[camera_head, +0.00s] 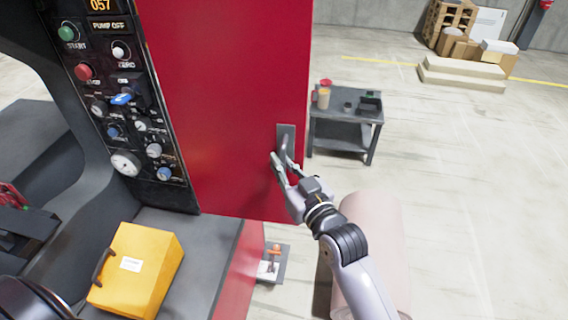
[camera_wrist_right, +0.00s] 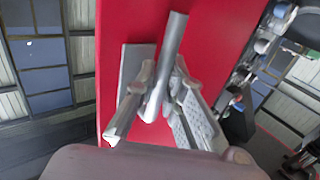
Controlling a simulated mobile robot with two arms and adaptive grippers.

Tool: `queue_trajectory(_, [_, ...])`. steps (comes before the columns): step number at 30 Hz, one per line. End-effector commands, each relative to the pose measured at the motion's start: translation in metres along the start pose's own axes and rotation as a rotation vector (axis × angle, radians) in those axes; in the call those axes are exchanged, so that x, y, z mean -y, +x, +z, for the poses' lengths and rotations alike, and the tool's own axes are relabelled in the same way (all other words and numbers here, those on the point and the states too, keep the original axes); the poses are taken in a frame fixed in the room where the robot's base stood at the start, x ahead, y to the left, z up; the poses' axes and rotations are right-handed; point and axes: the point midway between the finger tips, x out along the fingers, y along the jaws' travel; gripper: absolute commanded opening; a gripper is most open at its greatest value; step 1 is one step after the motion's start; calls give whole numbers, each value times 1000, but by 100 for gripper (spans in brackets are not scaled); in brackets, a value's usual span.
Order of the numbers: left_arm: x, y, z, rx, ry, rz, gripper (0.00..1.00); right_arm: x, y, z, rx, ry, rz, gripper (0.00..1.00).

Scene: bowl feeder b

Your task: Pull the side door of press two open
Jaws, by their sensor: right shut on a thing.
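The red side door (camera_head: 222,110) of the press stands beside the dark control panel in the head view. Its grey handle (camera_head: 285,140) sits on a plate near the door's right edge. My right gripper (camera_head: 281,164) is at this handle, its arm coming from the lower right. In the right wrist view the two fingers (camera_wrist_right: 163,84) close around the handle bar (camera_wrist_right: 172,45), one on each side, with the red door (camera_wrist_right: 222,50) behind. The fingers cover part of the handle. My left gripper does not show.
The control panel (camera_head: 118,95) with knobs and gauges is left of the door. A yellow box (camera_head: 140,268) stands on the grey surface below. A small dark table (camera_head: 345,128) with items stands behind the door's right edge. Open floor (camera_head: 470,200) lies to the right.

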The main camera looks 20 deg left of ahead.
Motion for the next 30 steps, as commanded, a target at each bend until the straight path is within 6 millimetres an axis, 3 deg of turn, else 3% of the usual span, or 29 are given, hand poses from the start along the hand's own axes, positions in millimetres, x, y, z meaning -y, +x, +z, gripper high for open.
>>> queue_trajectory(4, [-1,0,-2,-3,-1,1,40,0,0,-2,-4,0,1,0])
queue_trajectory(5, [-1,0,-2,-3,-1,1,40,0,0,-2,-4,0,1,12])
queue_trajectory(14, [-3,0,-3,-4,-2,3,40,0,0,-1,-2,1,0,32])
queue_trajectory(24, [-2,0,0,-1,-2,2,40,0,-3,0,0,1,0,32])
queue_trajectory(30, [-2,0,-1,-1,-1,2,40,-1,-29,1,1,0,1,32])
